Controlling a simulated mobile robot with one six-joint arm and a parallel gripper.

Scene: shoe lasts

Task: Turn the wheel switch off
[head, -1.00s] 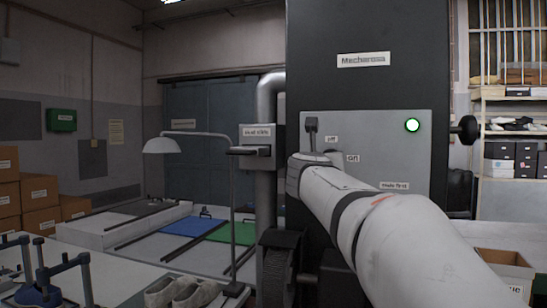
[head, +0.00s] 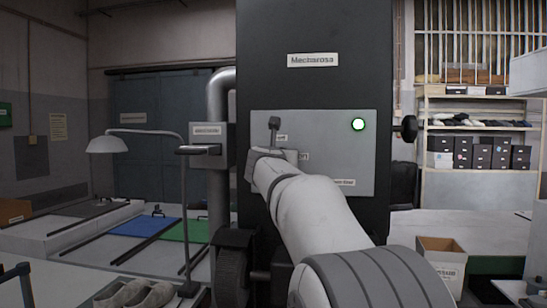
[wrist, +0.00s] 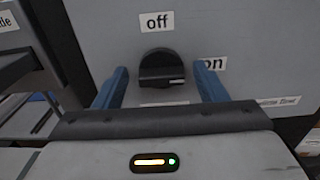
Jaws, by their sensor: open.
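The wheel switch (wrist: 160,66) is a black round knob on a grey panel, seen in the wrist view. Its white mark is at the right side, towards the "on" label (wrist: 212,63); the "off" label (wrist: 157,22) is above it. My gripper (wrist: 162,72) is open, with one blue finger to the left of the knob and one to the right. Gaps show between the fingers and the knob. In the head view my arm hides the knob and fingers.
A small black lever (head: 273,125) stands on the panel's upper left. A grey box with a dark handle (head: 207,150) is on the pipe to the left, and a black knob (head: 408,128) sticks out at the machine's right. A lamp (head: 108,145) stands farther left.

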